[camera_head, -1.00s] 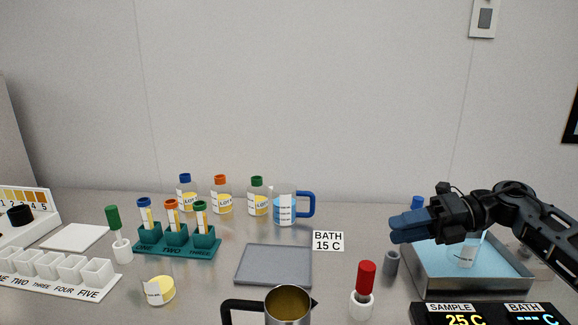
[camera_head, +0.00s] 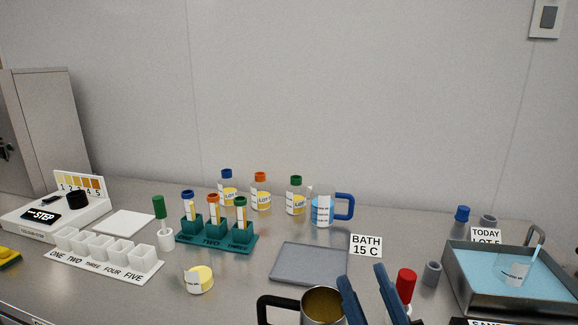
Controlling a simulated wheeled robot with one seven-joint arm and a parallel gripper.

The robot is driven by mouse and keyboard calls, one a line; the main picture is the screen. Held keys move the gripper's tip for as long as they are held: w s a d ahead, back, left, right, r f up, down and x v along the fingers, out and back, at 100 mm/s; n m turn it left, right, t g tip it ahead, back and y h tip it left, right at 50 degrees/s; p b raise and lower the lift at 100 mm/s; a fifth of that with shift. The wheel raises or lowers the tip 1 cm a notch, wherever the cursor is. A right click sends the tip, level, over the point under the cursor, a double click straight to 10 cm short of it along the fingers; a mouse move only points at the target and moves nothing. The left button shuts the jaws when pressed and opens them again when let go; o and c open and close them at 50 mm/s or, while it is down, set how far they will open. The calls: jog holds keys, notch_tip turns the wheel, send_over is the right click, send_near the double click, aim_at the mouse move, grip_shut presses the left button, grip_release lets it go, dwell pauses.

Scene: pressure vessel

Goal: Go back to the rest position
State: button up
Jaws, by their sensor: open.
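My gripper (camera_head: 371,296) is at the bottom edge, right of the middle. Its two blue fingers point up and stand apart, with nothing seen between them. It is in front of the metal pitcher (camera_head: 322,306) and the red-capped white holder (camera_head: 405,286), overlapping both in the picture. I cannot tell whether it touches either. The rest of my arm is out of view below.
A water bath (camera_head: 456,278) with a beaker (camera_head: 515,272) stands at right. A grey tray (camera_head: 310,263) lies bare in the middle. Behind are a tube rack (camera_head: 217,240), several bottles (camera_head: 297,197) and a blue-handled jug (camera_head: 323,210). White cups (camera_head: 90,242) stand at left.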

jog(key=s+d+f+m+g+h, duration=0.3)
jog(key=s+d+f+m+h, duration=0.15)
jog(key=s, duration=0.65)
jog(key=s+d+f+m+g+h, duration=0.35)
jog(key=s+m+h, duration=0.2)
jog(key=s, duration=0.55)
jog(key=s+d+f+m+g+h, duration=0.2)
jog(key=s+d+f+m+h, duration=0.3)
jog(key=s, duration=0.6)
notch_tip(320, 180, down, 9)
jog(key=a+b, duration=0.1)
jog(key=b, duration=0.9)
jog(key=shift+s+a+f+m+y, duration=0.2)
jog(key=shift+s+m+y, duration=0.1)
jog(key=shift+y, duration=0.1)
